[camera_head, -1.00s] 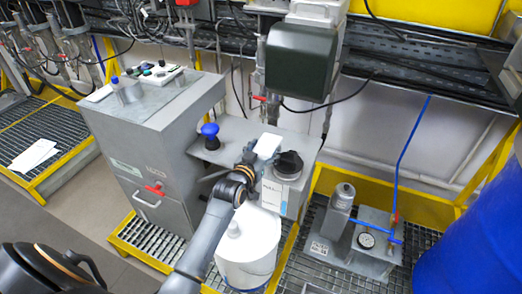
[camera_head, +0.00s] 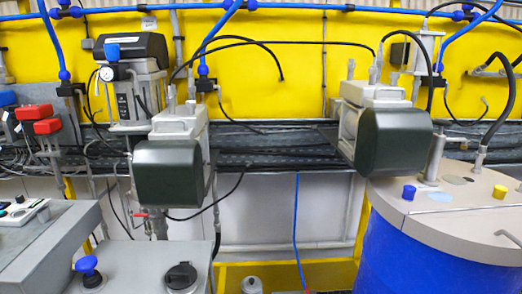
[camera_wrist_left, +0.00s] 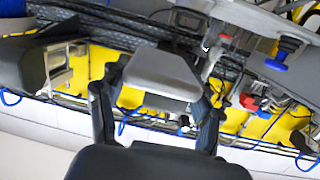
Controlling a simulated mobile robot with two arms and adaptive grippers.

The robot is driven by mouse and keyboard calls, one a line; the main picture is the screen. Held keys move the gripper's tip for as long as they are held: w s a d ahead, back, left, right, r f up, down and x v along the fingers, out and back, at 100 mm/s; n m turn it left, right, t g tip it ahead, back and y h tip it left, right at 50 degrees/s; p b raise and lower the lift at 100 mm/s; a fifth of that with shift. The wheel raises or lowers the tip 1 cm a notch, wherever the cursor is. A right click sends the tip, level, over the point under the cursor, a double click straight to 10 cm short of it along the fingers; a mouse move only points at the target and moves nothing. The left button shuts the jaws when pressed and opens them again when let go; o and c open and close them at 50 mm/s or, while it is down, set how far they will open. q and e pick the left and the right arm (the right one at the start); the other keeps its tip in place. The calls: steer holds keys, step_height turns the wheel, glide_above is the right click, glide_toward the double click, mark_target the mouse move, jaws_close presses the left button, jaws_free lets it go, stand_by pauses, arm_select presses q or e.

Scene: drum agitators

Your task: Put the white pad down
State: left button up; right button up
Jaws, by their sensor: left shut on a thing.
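In the left wrist view my left gripper (camera_wrist_left: 155,112) is shut on the white pad (camera_wrist_left: 163,72), which looks pale grey there. The pad sits between the two dark fingers and sticks out past them. What lies directly below the pad cannot be told. My left gripper and the pad do not show in the head view now. My right gripper is in neither view.
A blue drum (camera_head: 385,255) with a beige lid (camera_head: 470,225) stands at right, with blue and yellow caps on top. A grey cabinet top (camera_head: 135,270) with a blue knob (camera_head: 87,265) is at lower left. Agitator motors (camera_head: 168,172) (camera_head: 395,138) overhang.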

arm_select(q)
steer(key=s+d+r, duration=0.1)
steer(key=s+r, duration=0.4)
steer(key=s, duration=0.5)
steer(key=shift+n+y+b, duration=0.3)
steer(key=shift+b, duration=0.15)
steer(key=shift+w, duration=0.1)
